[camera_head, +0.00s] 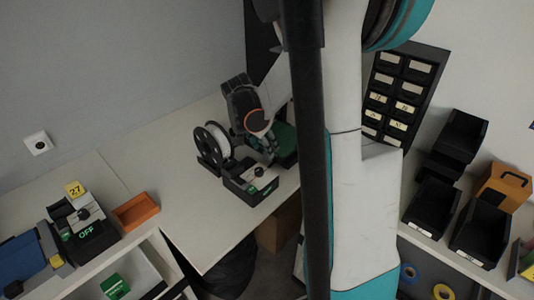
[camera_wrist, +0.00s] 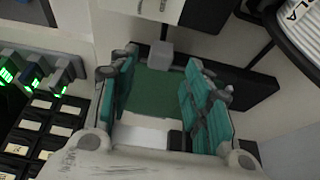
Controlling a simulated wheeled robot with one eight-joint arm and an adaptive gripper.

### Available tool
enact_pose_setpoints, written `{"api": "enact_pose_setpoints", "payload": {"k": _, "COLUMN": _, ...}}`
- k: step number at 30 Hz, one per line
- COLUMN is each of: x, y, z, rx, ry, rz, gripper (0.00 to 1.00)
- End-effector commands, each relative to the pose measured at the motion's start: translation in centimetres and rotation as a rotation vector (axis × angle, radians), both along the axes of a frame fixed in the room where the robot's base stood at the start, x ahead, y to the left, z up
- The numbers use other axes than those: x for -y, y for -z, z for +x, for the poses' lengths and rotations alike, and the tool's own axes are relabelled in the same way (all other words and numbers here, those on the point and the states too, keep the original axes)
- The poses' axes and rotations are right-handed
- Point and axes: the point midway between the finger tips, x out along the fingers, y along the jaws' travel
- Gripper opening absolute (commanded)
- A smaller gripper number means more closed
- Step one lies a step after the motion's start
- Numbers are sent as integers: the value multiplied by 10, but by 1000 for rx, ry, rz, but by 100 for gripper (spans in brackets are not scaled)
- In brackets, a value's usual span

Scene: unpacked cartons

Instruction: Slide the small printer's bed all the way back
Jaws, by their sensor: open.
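The small printer (camera_head: 245,187) stands on the white table, with a dark base and a small lit green display on its front. Its green bed (camera_head: 287,140) shows partly behind my arm. My gripper (camera_head: 268,147) is over the printer, close to the bed. In the wrist view the green bed (camera_wrist: 152,95) lies between the two teal fingers of my gripper (camera_wrist: 160,70), which are spread apart with nothing held. A pale block (camera_wrist: 160,52) sits at the bed's far edge. I cannot tell whether a finger touches the bed.
A white spool (camera_head: 218,140) stands just left of the printer. Another device (camera_head: 82,230) reading OFF and an orange tray (camera_head: 136,212) are at the left. A black drawer cabinet (camera_head: 402,90) and black bins (camera_head: 432,208) are at the right. The table's front left is clear.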

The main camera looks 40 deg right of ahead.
Motion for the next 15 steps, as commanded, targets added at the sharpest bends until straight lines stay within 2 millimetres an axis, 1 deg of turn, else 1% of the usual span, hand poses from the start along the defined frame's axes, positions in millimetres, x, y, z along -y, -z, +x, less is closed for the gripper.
{"api": "enact_pose_setpoints", "payload": {"k": 1, "x": 4, "y": 10, "z": 0, "rx": 0, "ry": 1, "rz": 0, "gripper": 45}}
{"api": "enact_pose_setpoints", "payload": {"k": 6, "x": 11, "y": 26, "z": 1, "rx": 0, "ry": 1, "rz": 0, "gripper": 45}}
{"api": "enact_pose_setpoints", "payload": {"k": 10, "x": 13, "y": 32, "z": 1, "rx": 1, "ry": 0, "rz": 0, "gripper": 45}}
{"api": "enact_pose_setpoints", "payload": {"k": 15, "x": 13, "y": 32, "z": 1, "rx": 1, "ry": 0, "rz": 0, "gripper": 45}}
